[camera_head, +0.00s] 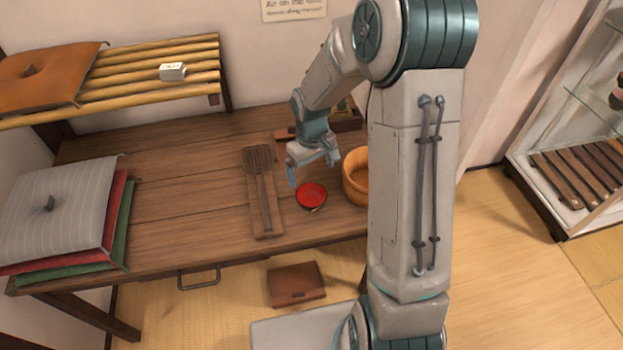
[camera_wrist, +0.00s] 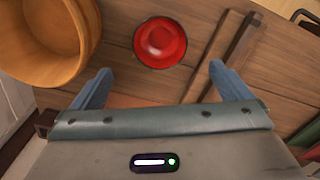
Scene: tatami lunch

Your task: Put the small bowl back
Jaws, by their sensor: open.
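A small red bowl (camera_head: 311,196) sits on the wooden table (camera_head: 190,220), near its front edge. In the wrist view the red bowl (camera_wrist: 160,42) lies ahead of my gripper, between the lines of its two fingers. My gripper (camera_head: 313,172) is open and empty, just behind and above the bowl in the head view. Its two blue fingers are spread wide in the wrist view (camera_wrist: 153,85), and neither touches the bowl.
A wooden tub (camera_head: 356,176) stands right of the bowl, partly behind my arm. Stacked cushions (camera_head: 60,205) fill the table's left end. A bamboo shelf (camera_head: 150,75) hangs above the back.

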